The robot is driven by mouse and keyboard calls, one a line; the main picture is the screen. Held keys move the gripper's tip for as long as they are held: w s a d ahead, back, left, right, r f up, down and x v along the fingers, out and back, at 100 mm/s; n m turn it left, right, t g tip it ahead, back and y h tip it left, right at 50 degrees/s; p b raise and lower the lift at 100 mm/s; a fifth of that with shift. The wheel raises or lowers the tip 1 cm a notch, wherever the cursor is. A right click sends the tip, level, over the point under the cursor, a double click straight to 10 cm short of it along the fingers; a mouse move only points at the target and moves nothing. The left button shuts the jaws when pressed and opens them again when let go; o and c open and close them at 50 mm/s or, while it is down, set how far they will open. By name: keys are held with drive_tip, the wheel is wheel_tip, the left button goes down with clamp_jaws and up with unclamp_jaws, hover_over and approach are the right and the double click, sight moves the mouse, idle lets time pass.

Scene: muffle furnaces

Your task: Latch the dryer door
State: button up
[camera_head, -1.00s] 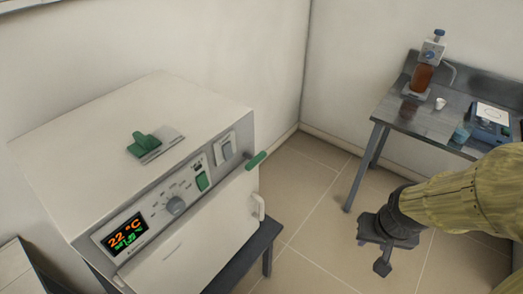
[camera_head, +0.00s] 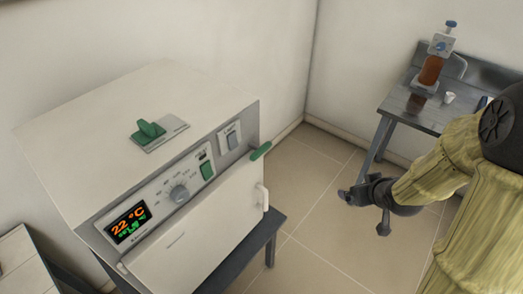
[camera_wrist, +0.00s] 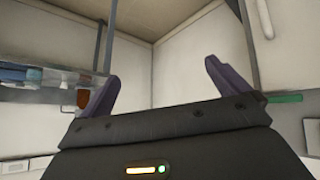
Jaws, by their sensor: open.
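The dryer (camera_head: 110,130) is a pale box with a lit display, a knob and a green switch on its front. Its white door (camera_head: 200,245) looks shut or nearly so; I cannot tell if it is flush. A green latch handle (camera_head: 261,151) sticks out at the door's upper right corner, above a white pull handle (camera_head: 263,197). My gripper (camera_head: 362,211) is open and empty, right of the door and apart from it. In the wrist view its two dark fingers (camera_wrist: 162,72) are spread, with a green bar (camera_wrist: 285,99), probably the latch handle, at the right.
The dryer stands on a dark stand (camera_head: 262,238). A grey bench (camera_head: 400,110) at the back right holds a device with a brown bottle (camera_head: 431,70) and a white cup (camera_head: 449,97). Tiled floor (camera_head: 315,215) lies open between dryer and bench. A green lever (camera_head: 148,132) is on the dryer's top.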

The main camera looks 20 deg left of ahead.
sight(264, 151)
drive_tip(key=s+a+n+g+y, duration=0.1)
drive_tip(key=a+n+y, duration=0.6)
drive_tip(key=a+y, duration=0.7)
drive_tip(key=shift+a+r+n+b, duration=0.25)
drive_tip(key=shift+r+n+b, duration=0.1)
drive_tip(key=shift+n, duration=0.05)
drive_tip(key=p+x, duration=0.1)
drive_tip(key=x, duration=0.4)
drive_tip(key=p+x, duration=0.2)
drive_tip(key=x, duration=0.4)
drive_tip(key=p+x, duration=0.1)
drive_tip(key=x, duration=0.5)
drive_tip(key=shift+a+r, duration=0.2)
drive_tip(key=shift+r, duration=0.1)
drive_tip(key=shift+c, duration=0.2)
